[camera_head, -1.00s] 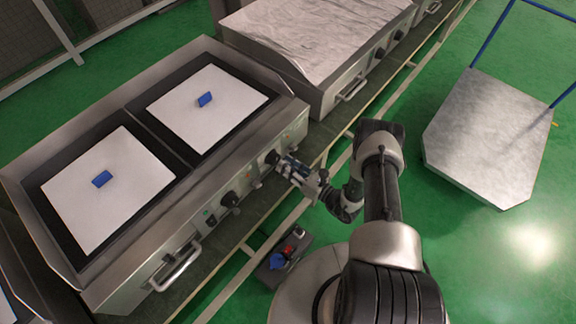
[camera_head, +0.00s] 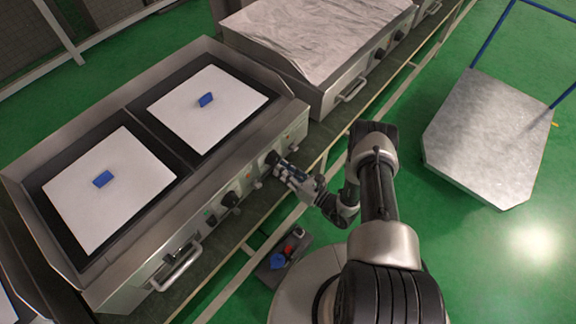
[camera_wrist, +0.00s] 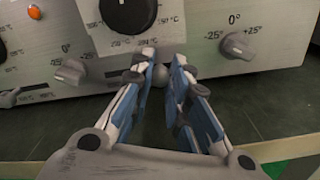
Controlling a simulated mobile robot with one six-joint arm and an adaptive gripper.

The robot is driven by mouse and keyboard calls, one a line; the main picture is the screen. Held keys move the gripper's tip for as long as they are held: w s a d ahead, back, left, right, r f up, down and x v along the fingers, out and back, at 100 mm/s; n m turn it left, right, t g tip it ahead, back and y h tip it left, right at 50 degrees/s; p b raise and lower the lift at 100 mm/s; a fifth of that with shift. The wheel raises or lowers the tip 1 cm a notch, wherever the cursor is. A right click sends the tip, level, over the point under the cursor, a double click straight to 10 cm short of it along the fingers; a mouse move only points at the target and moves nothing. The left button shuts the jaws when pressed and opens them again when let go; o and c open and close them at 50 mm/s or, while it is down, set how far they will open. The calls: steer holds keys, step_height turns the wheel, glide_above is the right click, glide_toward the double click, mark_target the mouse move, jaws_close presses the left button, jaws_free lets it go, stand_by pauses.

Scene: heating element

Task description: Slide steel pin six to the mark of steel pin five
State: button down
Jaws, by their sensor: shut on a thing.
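My gripper (camera_head: 276,161) is at the front panel of the near heating unit (camera_head: 200,232). In the wrist view its blue-lined fingers (camera_wrist: 165,60) are closed in on a small grey steel pin end (camera_wrist: 187,71), mostly hidden between the tips, just below a black dial (camera_wrist: 127,12). A steel lever (camera_wrist: 70,72) with angle marks sits on the panel to the left. Another steel lever (camera_wrist: 237,46) sits to the right, by marks -25°, 0° and +25°. No pin numbers are readable.
Two white plates (camera_head: 88,215) with blue blocks (camera_head: 103,179) lie on the unit. A second unit (camera_head: 320,40) stands behind. A metal-topped cart (camera_head: 490,135) is at the right. An orange lamp (camera_wrist: 34,12) is on the panel. Green floor is free between unit and cart.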

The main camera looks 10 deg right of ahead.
steer(key=shift+s+a, duration=0.6)
steer(key=shift+a, duration=0.2)
steer(key=c, duration=1.5)
jaws_free()
steer(key=shift+d, duration=0.1)
steer(key=v, duration=1.2)
